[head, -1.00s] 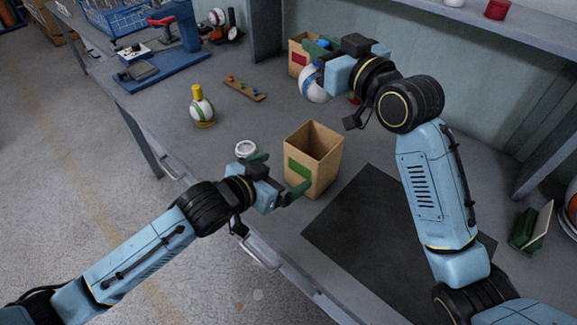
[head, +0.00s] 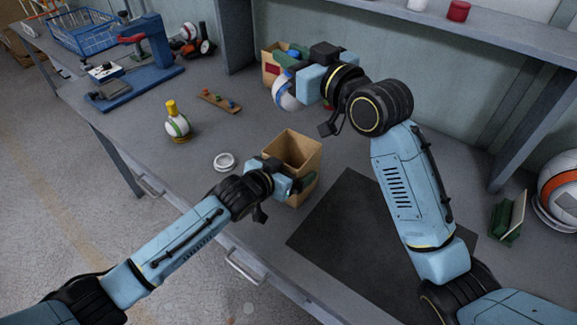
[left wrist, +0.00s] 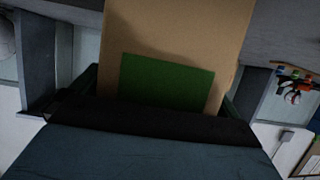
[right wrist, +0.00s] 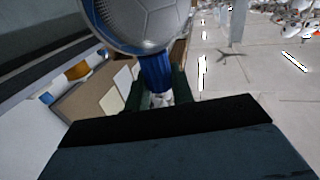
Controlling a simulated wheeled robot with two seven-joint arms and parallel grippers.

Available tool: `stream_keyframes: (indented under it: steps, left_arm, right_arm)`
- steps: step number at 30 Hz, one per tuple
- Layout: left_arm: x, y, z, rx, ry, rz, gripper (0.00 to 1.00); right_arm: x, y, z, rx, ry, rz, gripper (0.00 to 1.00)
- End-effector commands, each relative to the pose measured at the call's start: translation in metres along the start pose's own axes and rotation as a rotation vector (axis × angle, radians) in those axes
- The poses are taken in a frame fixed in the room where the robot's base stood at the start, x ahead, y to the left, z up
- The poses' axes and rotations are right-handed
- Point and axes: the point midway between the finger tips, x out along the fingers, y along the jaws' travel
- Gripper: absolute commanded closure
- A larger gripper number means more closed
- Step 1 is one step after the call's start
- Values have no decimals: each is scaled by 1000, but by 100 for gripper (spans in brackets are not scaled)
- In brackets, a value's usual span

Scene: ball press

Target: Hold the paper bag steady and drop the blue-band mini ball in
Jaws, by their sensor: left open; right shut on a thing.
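The brown paper bag (head: 291,150) with a green label stands open-topped and upright on the bench. My left gripper (head: 296,186) is open at the bag's near side. In the left wrist view, its fingers (left wrist: 160,98) lie either side of the bag (left wrist: 185,30) and its green label (left wrist: 166,84). The blue-band mini ball (head: 284,93), white with a blue band, is at my right gripper (head: 290,68), behind the bag. In the right wrist view, my right gripper (right wrist: 158,88) is shut on the blue knob of the ball (right wrist: 150,22). Whether the ball touches the bench is unclear.
A second paper bag (head: 270,62) with a red label stands behind the ball. A green-band ball with a yellow knob (head: 177,122), a white ring (head: 224,162) and a peg strip (head: 219,101) lie left. A dark mat (head: 345,235) is bare at front right.

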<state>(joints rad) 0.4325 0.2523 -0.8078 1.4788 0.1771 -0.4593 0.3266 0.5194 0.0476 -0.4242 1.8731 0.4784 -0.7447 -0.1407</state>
Motion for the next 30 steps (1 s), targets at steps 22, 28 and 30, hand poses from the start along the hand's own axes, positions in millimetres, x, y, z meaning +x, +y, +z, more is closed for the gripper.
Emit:
stream_keyframes:
  steps: [22, 28, 30]
  left_arm:
    - [0, 0, 0, 0, 0, 0, 27]
    - [0, 0, 0, 0, 0, 0, 27]
    - [0, 0, 0, 0, 0, 0, 27]
  right_arm:
    - [0, 0, 14, 1, -2, 0, 100]
    - [0, -1, 28, 1, -1, 0, 100]
    - [0, -1, 33, 0, 0, 0, 100]
